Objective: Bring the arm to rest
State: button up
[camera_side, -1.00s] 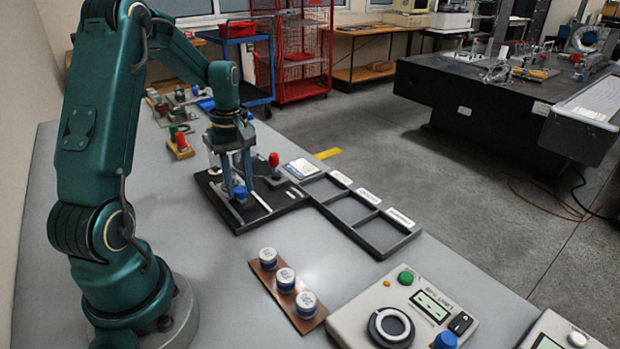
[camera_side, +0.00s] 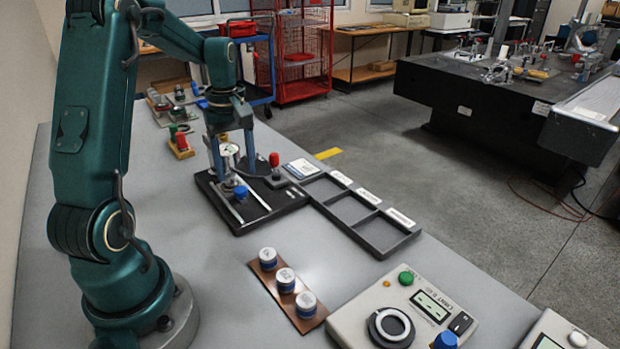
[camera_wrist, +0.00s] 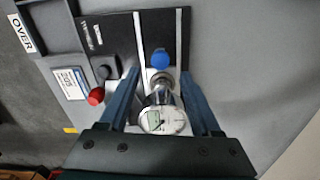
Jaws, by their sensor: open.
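My gripper (camera_side: 233,172) is open and points down above the black gauge fixture (camera_side: 291,199). In the wrist view its blue fingers (camera_wrist: 157,76) stand apart, one on each side of the dial gauge (camera_wrist: 164,122). I see nothing held between them. The dial gauge also shows in the side view (camera_side: 229,150), behind the fingers. A blue-topped piece (camera_side: 240,192) sits on the fixture below the fingertips. It also shows in the wrist view (camera_wrist: 160,59), just beyond the fingertips.
A red-knobbed lever (camera_side: 274,160) stands at the fixture's right. A grey compartment tray (camera_side: 390,247) adjoins the fixture, its compartments empty. A brown strip (camera_side: 265,276) bears three blue-and-white pieces. A control box (camera_side: 350,318) stands at the front. Small parts (camera_side: 180,146) lie behind left.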

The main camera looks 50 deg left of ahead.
jog(key=shift+r, duration=0.7)
jog(key=shift+d, duration=0.15)
jog(key=w+d+r+m+t+y, duration=0.1)
jog(key=d+r+m+t, duration=0.3)
jog(key=d+r, duration=0.55)
jog(key=s+d+f+m+t+h, duration=0.1)
jog(key=s+d+f+m, duration=0.2)
jog(key=s+d+m, duration=0.6)
jog(key=d+m, duration=0.2)
jog(key=m, duration=0.1)
jog(key=shift+s+d+f+t, duration=0.15)
jog(key=shift+d+t, duration=0.05)
jog(key=shift+t, duration=0.1)
